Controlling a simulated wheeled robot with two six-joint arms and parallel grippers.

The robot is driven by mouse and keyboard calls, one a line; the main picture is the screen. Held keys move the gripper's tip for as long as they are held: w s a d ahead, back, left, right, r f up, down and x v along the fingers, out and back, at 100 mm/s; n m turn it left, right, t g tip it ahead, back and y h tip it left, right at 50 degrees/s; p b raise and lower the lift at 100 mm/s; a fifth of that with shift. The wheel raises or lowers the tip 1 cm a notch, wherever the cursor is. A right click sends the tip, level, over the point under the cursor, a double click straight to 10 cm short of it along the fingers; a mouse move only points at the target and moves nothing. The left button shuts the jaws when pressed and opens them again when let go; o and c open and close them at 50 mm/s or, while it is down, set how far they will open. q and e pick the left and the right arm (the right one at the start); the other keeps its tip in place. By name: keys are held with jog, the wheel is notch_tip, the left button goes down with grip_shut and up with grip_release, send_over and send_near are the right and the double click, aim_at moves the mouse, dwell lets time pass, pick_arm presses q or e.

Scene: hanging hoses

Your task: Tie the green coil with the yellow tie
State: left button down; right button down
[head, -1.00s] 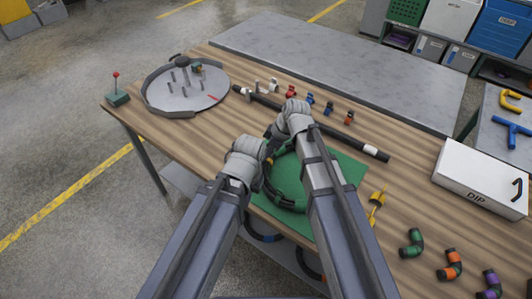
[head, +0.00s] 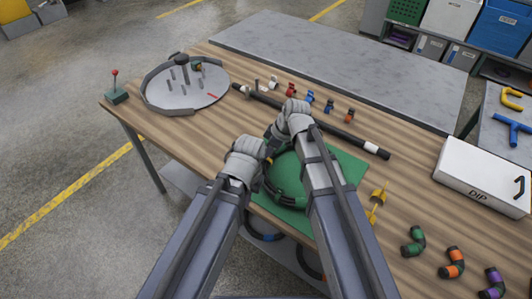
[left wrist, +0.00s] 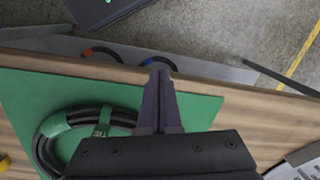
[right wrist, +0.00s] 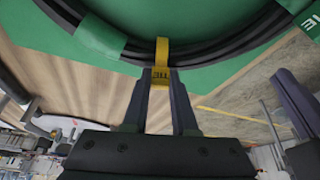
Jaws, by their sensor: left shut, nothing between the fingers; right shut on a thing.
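The green coil, a ring of black hose with green bands (head: 286,200), lies on the green mat (head: 345,170); part of it also shows in the left wrist view (left wrist: 42,140). The yellow tie (right wrist: 161,52) lies across the hose in the right wrist view. My right gripper (right wrist: 159,80) is shut on the tie's lettered tab beside the coil. Whether the strap goes all round the hose is hidden. My left gripper (left wrist: 158,72) is shut and empty over the mat's edge, apart from the coil. In the head view my arms hide much of the coil and both fingertips.
Yellow pieces (head: 377,195) lie right of the mat. A black bar (head: 330,131) lies behind it. A round grey tray with pegs (head: 187,92) stands back left, and a white DIP box (head: 482,178) stands right. Several coloured pipe elbows (head: 414,241) lie front right.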

jog(key=shift+s+d+f+b, duration=0.1)
jog(key=shift+s+f+b, duration=0.4)
jog(key=c, duration=0.9)
grip_release()
jog(key=shift+o, duration=1.4)
jog(key=shift+s+r, duration=0.1)
jog(key=shift+d+r+p, duration=0.1)
jog(key=shift+r+p, duration=0.35)
jog(key=shift+p, duration=0.3)
jog(key=w+p+v, duration=0.1)
jog(key=p+v, duration=0.5)
jog(key=v, duration=0.1)
jog(key=shift+r+p, duration=0.25)
jog(key=shift+p, duration=0.1)
jog(key=shift+s, duration=0.15)
